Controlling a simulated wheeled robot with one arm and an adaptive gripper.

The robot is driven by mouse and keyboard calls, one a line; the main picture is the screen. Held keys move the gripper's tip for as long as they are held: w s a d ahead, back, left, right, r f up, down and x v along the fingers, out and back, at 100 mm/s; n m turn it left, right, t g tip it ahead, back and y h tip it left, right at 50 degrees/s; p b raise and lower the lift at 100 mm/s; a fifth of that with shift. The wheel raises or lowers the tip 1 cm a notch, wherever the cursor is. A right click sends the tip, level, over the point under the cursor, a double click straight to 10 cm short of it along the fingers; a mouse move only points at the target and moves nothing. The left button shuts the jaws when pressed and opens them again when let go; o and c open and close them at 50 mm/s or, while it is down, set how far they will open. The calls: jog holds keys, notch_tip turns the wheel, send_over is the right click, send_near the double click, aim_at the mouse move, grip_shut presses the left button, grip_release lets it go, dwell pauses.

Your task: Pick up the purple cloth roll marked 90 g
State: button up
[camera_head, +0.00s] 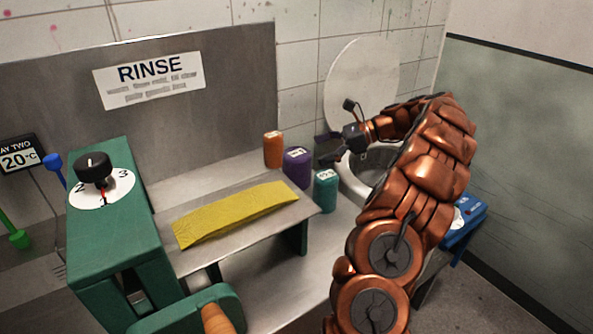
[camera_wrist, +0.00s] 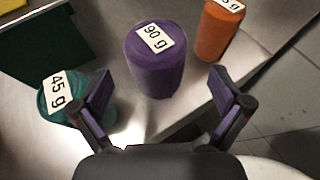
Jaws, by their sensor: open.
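The purple cloth roll (camera_wrist: 156,62) stands upright on a metal surface in the wrist view, its 90 g label on top. It also shows in the head view (camera_head: 297,170), between an orange roll and a teal roll. My gripper (camera_wrist: 163,107) is open, with one finger on each side in front of the purple roll; the roll lies beyond the fingertips, apart from them. In the head view my gripper (camera_head: 333,152) is to the right of the purple roll and a little above it, partly dark against the bucket area.
The teal roll (camera_wrist: 88,92) marked 45 g is close to my left finger. The orange roll (camera_wrist: 219,30) stands behind and right of the purple one. A yellow cloth (camera_head: 235,212) lies on a metal shelf.

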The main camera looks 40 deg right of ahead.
aim_at(297, 160)
jog(key=shift+s+p+x, duration=0.1)
jog(key=shift+p+x, duration=0.2)
jog(key=shift+x, duration=1.45)
jog(key=shift+s+p+x, duration=0.15)
jog(key=shift+p+x, duration=0.1)
jog(key=shift+x, duration=1.45)
jog(key=shift+a+f, duration=0.1)
jog(key=shift+f, duration=0.05)
jog(key=shift+c, duration=0.4)
jog(key=c, duration=1.2)
